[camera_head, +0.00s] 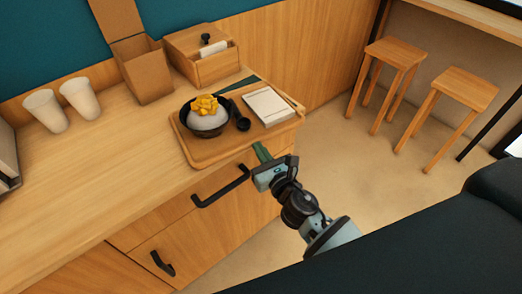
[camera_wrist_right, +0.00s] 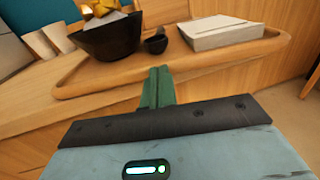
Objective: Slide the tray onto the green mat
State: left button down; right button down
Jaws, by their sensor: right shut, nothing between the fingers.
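The wooden tray (camera_head: 205,155) lies flat on the counter near its front edge. It carries a black bowl (camera_head: 207,122) of white food with yellow topping, a small dark cup (camera_head: 243,124) and a white rectangular block (camera_head: 268,106). A dark green strip, which looks like the mat (camera_head: 240,84), shows behind the tray; the rest is hidden. My right gripper (camera_head: 262,152) is shut and empty, its green fingers at the tray's front side. In the wrist view the fingertips (camera_wrist_right: 157,75) overlap the tray's front rim (camera_wrist_right: 205,69); contact is unclear. My left gripper is not in view.
Two white cups (camera_head: 62,107) stand at the counter's left. An open cardboard box (camera_head: 145,72) and a wooden box (camera_head: 203,58) stand behind the tray. Drawer handles (camera_head: 221,187) stick out below. Two stools (camera_head: 465,90) stand at the right.

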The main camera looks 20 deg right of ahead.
aim_at(253, 140)
jog(key=w, duration=0.4)
jog(key=shift+w+a, duration=0.3)
jog(key=shift+w, duration=0.1)
